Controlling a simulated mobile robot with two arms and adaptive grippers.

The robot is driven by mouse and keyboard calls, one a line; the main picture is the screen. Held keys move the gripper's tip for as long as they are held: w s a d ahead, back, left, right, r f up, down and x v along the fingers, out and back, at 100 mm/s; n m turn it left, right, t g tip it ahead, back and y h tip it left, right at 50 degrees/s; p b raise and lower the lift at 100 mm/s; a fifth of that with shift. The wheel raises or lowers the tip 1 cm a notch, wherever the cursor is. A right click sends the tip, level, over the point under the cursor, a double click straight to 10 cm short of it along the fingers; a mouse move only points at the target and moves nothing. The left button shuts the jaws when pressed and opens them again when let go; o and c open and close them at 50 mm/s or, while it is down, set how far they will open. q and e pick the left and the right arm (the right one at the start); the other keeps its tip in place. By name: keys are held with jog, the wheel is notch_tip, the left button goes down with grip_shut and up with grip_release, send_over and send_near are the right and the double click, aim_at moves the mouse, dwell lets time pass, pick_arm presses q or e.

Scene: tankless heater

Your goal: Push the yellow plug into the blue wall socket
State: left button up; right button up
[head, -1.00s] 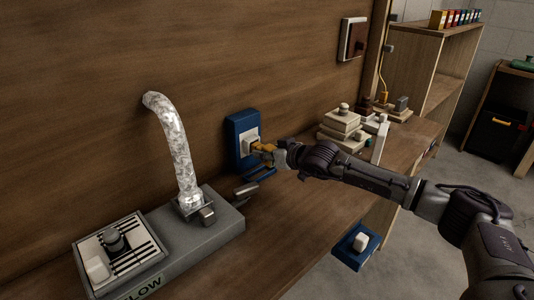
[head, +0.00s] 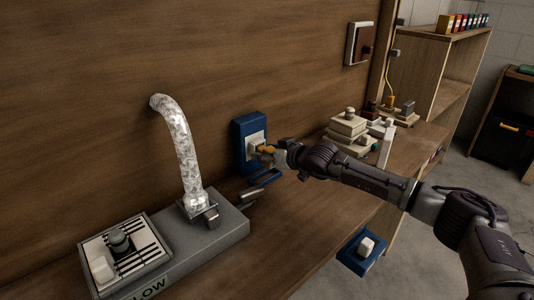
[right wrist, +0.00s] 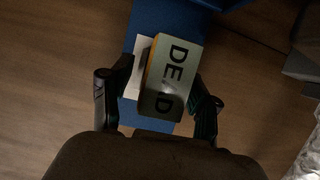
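The blue wall socket (head: 240,129) is mounted on the wooden wall, with a pale plate in its middle. The yellow plug (head: 265,149) is at that plate in the head view; any remaining gap is too small to tell. My right gripper (head: 272,153) reaches it from the right. In the right wrist view the plug's pale end (right wrist: 168,92) bears dark lettering and sits tilted between the two fingers (right wrist: 163,78). The plug's prongs are hidden. My left gripper is not in view.
A grey heater base (head: 225,228) with a silver hose (head: 178,145) stands on the bench left of the socket. A second blue box (head: 352,258) sits below the bench edge.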

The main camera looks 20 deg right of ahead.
jog(key=v, duration=1.2)
dwell(0.5)
